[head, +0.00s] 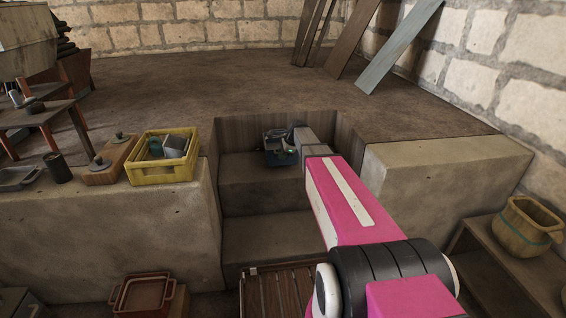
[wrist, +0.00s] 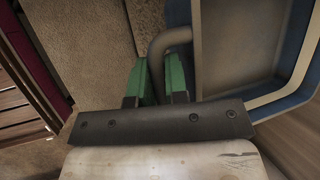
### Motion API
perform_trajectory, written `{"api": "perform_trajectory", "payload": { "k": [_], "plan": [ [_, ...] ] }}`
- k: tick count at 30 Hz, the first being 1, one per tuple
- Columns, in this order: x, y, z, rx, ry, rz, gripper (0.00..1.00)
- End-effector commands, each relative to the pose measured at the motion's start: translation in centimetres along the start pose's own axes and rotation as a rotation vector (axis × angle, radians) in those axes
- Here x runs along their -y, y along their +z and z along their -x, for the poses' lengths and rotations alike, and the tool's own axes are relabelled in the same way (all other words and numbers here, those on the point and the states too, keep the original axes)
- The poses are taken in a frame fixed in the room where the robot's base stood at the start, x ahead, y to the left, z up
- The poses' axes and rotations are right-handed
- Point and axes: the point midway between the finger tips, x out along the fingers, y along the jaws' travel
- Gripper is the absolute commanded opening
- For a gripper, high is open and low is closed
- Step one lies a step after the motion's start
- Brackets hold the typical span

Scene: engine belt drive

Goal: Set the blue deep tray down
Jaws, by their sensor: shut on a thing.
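The blue deep tray (head: 280,158) is in the recess with the stone steps in the head view, in front of the upper steps. In the wrist view its blue rim and grey inside (wrist: 245,50) fill the right side. My gripper (wrist: 160,82) has its green fingers shut on the tray's curved grey-brown handle (wrist: 172,38). The tray hangs to the right of the fingers there. In the head view my arm partly hides the gripper, and I cannot tell whether the tray touches a step.
A stone ledge (head: 440,165) flanks the steps on the right. Another ledge on the left bears a yellow crate (head: 160,172). A slatted wooden box (head: 282,290) stands below the steps, near a red tray (head: 145,297). The dirt floor behind is mostly clear.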

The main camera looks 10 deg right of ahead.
Motion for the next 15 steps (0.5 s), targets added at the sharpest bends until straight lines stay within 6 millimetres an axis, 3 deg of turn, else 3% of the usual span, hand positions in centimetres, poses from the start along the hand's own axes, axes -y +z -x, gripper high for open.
{"api": "perform_trajectory", "payload": {
  "k": [5,15],
  "plan": [
    [0.2,-0.8,-0.5,0.000,-0.001,0.001,0.00],
    [-0.9,-2.1,-3.8,0.000,0.000,0.000,0.00]
  ]
}}
